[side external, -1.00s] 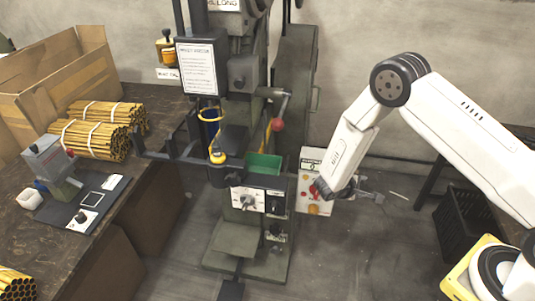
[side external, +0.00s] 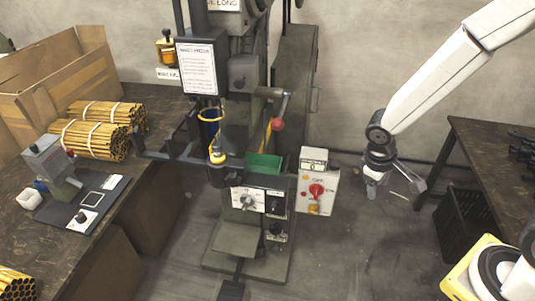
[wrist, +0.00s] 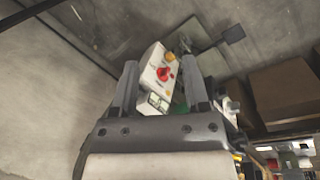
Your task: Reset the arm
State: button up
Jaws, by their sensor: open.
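The green rivet press (side external: 235,237) stands upright in the middle.
A dark workbench (side external: 150,165) at left holds bundles of yellow tubes (side external: 92,140) and a cardboard box (side external: 75,85). A second table (side external: 480,150) and a black crate (side external: 465,225) stand at right. The floor between press and crate is clear.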

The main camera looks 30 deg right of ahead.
jog(key=s+a+r+m+t+y, duration=0.1)
jog(key=s+a+r+t+y, duration=0.1)
jog(key=r, duration=0.3)
jog(key=shift+s+a+r+m+t+y, duration=0.15)
jog(key=shift+s+a+m+t+y, duration=0.15)
jog(key=shift+a+t, duration=0.25)
